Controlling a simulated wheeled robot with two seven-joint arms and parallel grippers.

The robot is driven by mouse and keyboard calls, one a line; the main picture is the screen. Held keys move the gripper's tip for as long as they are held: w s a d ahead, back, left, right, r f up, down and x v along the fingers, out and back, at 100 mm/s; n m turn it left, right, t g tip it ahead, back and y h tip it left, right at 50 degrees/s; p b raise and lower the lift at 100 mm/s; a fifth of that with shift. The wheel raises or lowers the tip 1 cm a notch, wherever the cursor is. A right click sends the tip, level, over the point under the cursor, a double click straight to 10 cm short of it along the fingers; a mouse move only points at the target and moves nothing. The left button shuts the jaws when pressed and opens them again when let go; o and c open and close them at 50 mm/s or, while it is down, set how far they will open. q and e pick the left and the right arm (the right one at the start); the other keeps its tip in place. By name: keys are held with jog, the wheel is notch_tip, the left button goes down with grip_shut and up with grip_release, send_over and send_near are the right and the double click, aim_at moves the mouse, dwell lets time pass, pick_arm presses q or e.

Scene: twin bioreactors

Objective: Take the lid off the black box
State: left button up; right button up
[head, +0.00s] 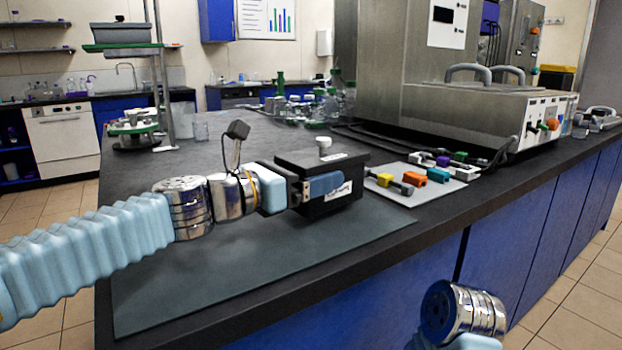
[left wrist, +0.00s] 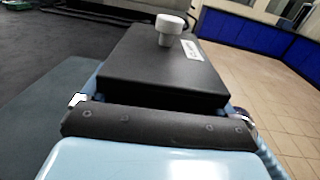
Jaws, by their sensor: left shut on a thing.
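The black box (head: 352,172) is at the far end of the dark mat in the head view. Its black lid (head: 300,158) is on top, with a pale round knob (head: 323,145) and a small white label. The lid (left wrist: 150,65) and knob (left wrist: 168,30) fill the middle of the left wrist view. My left gripper (head: 318,187) is shut on the box, one blue finger along its near side below the lid. The far finger is hidden behind the box in the head view. My right forearm shows at the bottom right, but its gripper is out of frame.
A grey mat (head: 230,265) lies bare in front of the box. A light tray (head: 400,192) with coloured connectors lies right of it. A steel bioreactor housing (head: 400,105) stands behind. Bottles (head: 335,95) and a green-based stand (head: 135,130) are farther back.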

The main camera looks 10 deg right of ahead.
pick_arm(q)
notch_tip(320, 180, up, 16)
jog(key=p, duration=1)
notch_tip(320, 180, up, 10)
jog(key=b, duration=0.1)
send_over(310, 157)
jog(key=shift+r, duration=0.15)
